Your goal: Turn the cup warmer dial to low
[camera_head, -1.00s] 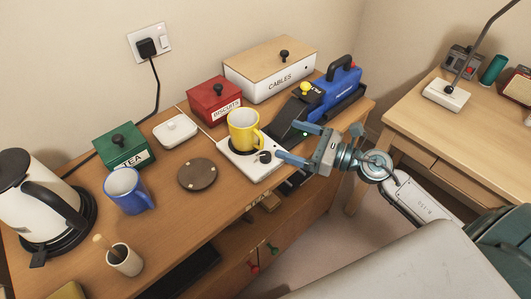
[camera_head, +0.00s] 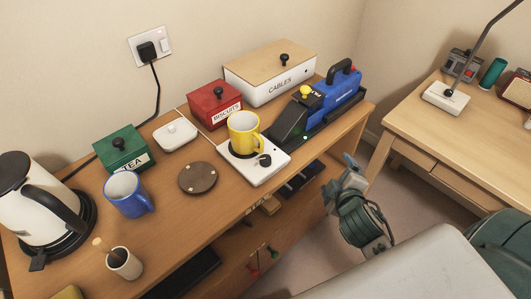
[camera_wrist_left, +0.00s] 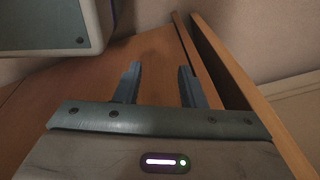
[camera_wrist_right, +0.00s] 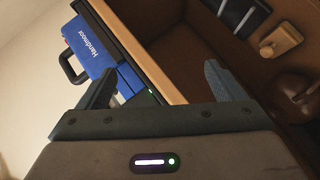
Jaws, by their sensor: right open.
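The cup warmer (camera_head: 270,171) is a white base near the front edge of the wooden desk, with a yellow mug (camera_head: 243,133) standing on it. Its black dial (camera_head: 264,160) is on the top at the front right, with nothing touching it; its markings are too small to read. My right gripper (camera_head: 350,165) is right of the cup warmer, beyond the desk's front edge. In the right wrist view it is open and empty (camera_wrist_right: 163,85). My left gripper (camera_wrist_left: 158,80) is open and empty in the left wrist view, out of the head view.
A blue labelled machine (camera_head: 343,89) stands right of the cup warmer. Behind are a red biscuits box (camera_head: 214,103) and a cables box (camera_head: 270,72). A brown coaster (camera_head: 197,178) and blue mug (camera_head: 126,194) are to the left. Open shelves lie below the desktop.

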